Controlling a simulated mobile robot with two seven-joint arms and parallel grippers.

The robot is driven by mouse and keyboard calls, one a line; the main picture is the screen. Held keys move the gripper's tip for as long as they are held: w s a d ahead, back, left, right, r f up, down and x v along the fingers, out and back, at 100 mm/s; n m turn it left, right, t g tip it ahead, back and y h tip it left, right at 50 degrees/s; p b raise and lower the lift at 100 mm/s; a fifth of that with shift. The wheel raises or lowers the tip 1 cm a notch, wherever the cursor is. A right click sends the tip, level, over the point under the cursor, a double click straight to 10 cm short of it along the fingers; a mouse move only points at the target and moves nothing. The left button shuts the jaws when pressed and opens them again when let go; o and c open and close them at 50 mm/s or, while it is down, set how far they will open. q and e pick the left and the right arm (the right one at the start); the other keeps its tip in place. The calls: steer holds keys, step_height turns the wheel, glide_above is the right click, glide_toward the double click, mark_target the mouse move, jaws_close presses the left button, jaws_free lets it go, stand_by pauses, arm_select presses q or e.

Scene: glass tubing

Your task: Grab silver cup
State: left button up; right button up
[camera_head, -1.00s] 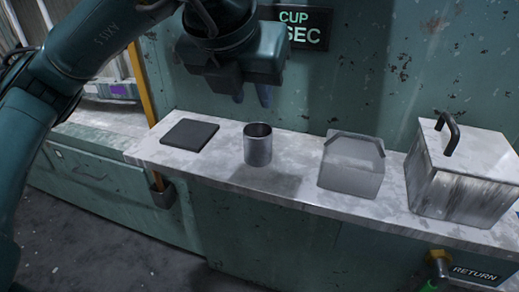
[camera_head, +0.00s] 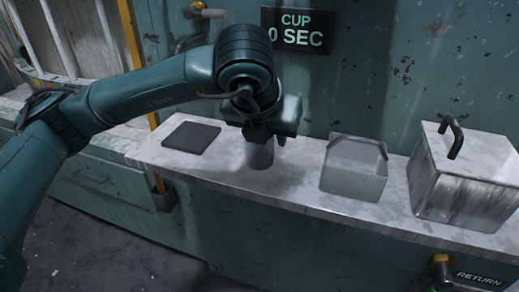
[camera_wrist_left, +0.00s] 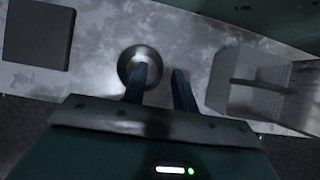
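The silver cup (camera_head: 259,157) stands upright on the pale counter (camera_head: 225,175), and its upper part is hidden behind my left gripper (camera_head: 265,132) in the head view. In the left wrist view, the cup (camera_wrist_left: 128,68) shows as a round rim seen from above. My left gripper (camera_wrist_left: 162,76) is open there. One finger overlaps the cup's opening and the other is to the right of the cup, over the counter. I cannot tell whether a finger is inside the cup or touches it. My right gripper is not in view.
A dark square plate (camera_head: 191,137) lies left of the cup. A grey basket-like container (camera_head: 353,172) and a metal box with a handle (camera_head: 465,185) stand to the right. A wall sign (camera_head: 297,30) reads "CUP 0 SEC". The wall is close behind the counter.

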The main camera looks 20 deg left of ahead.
arm_select(q)
jaws_close()
steer(key=shift+r, duration=0.1)
stand_by(0.6)
